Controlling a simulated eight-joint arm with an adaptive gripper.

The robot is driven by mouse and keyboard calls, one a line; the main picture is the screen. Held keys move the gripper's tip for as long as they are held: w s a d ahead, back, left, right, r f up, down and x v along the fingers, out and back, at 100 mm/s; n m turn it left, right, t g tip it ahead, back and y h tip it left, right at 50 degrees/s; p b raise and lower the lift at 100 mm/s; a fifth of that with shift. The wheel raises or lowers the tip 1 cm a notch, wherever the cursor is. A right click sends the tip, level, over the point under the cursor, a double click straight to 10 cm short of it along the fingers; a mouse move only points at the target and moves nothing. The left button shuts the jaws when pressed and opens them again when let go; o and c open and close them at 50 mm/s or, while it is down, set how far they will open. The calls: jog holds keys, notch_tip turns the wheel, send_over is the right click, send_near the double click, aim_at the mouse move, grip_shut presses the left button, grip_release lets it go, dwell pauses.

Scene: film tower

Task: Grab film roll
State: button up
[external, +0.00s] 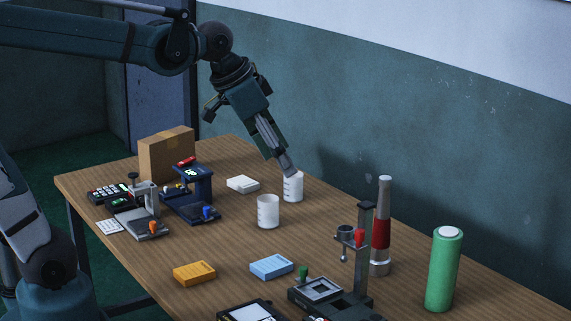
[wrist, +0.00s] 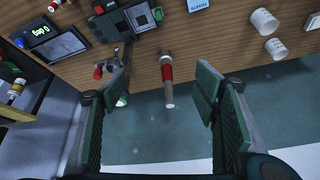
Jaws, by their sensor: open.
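A tall green cylinder with a pale top (external: 444,270), which looks like the film roll, stands upright at the table's right end in the external view. In the wrist view only a small green and white bit shows beside the left finger; I cannot tell if it is the same cylinder. My gripper (external: 288,168) is open and empty, pointing down at a slant by the rear white beaker, well left of the green cylinder. In the wrist view its two fingers (wrist: 162,88) are spread wide, with a red-banded grey cylinder (wrist: 166,72) seen beyond the gap.
White beakers (external: 268,212) stand mid-table. A metal stand (external: 362,255) and the red-banded cylinder (external: 381,235) stand left of the green cylinder. Orange (external: 194,273) and blue (external: 271,267) boxes lie in front. A cardboard box (external: 166,155) is at the back left. The wall runs behind the table.

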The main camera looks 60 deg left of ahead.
jog(key=w+d+r+m+g+h+p, duration=0.1)
jog(key=w+d+r+m+p, duration=0.2)
jog(key=w+d, duration=0.7)
jog(key=m+g+h+p, duration=0.1)
jog(key=m+g+p, duration=0.2)
jog(key=m+p, duration=0.4)
send_over(442, 230)
jog(key=shift+n, duration=0.3)
jog(key=x, duration=0.3)
jog(key=a+x, duration=0.1)
jog(key=x, duration=0.2)
jog(key=a+x, duration=0.1)
jog(key=x, duration=0.3)
jog(key=shift+s+f+p, duration=0.3)
jog(key=shift+s+f, duration=0.05)
jog(key=shift+f, duration=0.05)
notch_tip(442, 230, down, 11)
jog(key=shift+f, duration=0.25)
jog(key=shift+s+f, duration=0.1)
jog(key=shift+f, duration=0.2)
jog(key=shift+x, duration=1.25)
jog(key=shift+f, duration=0.15)
